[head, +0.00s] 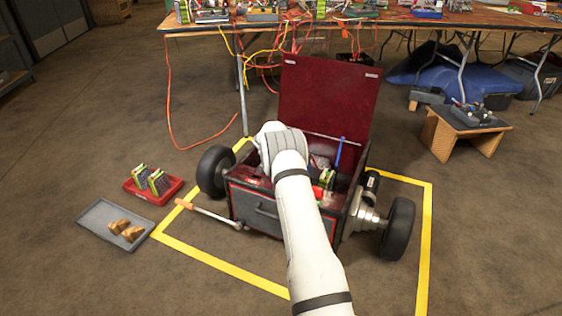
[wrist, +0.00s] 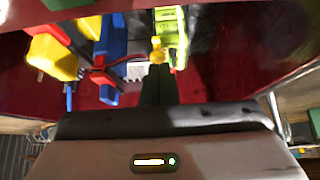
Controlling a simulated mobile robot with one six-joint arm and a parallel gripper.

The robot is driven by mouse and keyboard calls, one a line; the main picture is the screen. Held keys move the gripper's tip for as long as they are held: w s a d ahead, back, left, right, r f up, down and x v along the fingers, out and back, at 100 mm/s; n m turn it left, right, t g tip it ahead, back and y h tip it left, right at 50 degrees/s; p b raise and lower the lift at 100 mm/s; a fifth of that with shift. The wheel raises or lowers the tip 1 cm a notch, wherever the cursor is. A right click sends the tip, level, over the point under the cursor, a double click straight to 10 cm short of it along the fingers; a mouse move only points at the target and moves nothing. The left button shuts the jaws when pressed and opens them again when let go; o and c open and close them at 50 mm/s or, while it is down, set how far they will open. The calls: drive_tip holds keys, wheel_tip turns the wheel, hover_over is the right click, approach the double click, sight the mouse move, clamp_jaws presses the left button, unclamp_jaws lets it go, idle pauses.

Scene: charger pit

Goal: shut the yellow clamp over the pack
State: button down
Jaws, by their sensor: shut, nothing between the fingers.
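In the wrist view my gripper (wrist: 157,72) is shut, its dark fingers together and pointing into the dark red box. A small yellow piece (wrist: 157,46) shows right at the fingertips, beside the yellow-green pack (wrist: 171,28). It may be part of the yellow clamp; I cannot tell if the fingers touch it. A larger yellow part with a red end (wrist: 52,55) lies to the left, next to a blue lever (wrist: 110,42). In the head view my arm hides the gripper and much of the box's inside.
The box's dark red lid (head: 330,95) stands open at the back. A blue upright bar (head: 338,153) rises inside the box. A red tray (head: 150,193) with packs and a grey tray (head: 100,222) lie on the floor at left. A cluttered table (head: 400,18) stands behind.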

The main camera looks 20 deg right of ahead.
drive_tip(key=p+v, duration=0.3)
drive_tip(key=v, duration=0.4)
drive_tip(key=shift+s+r, duration=0.2)
drive_tip(key=shift+r, duration=0.15)
drive_tip(key=shift+a, duration=0.1)
drive_tip(key=s+a+r+n+y+p, duration=0.1)
drive_tip(key=s+a+r+p, duration=0.4)
drive_tip(key=r, duration=0.9)
drive_tip(key=s+a+r+n+g+p, duration=0.1)
drive_tip(key=s+a+r+n+p, duration=0.1)
drive_tip(key=s+r+p, duration=0.9)
drive_tip(key=s+a+r+n+y+p, duration=0.1)
drive_tip(key=s+a+r+p, duration=0.2)
drive_tip(key=r, duration=1.3)
drive_tip(key=s+a+r+n+y+p, duration=0.1)
drive_tip(key=s+a+r+p, duration=0.3)
drive_tip(key=s, duration=0.6)
drive_tip(key=s+a+r+n+y+p, duration=0.1)
drive_tip(key=s+a+r+n+p, duration=0.2)
drive_tip(key=s+r+p, duration=0.5)
drive_tip(key=s+a+r+n+y+p, duration=0.1)
drive_tip(key=s+a+r+p, duration=0.4)
drive_tip(key=s+r, duration=0.5)
drive_tip(key=shift+s+a+n+g+p, duration=0.15)
drive_tip(key=shift+s+n+g+p, duration=0.3)
drive_tip(key=shift+s+p, duration=0.4)
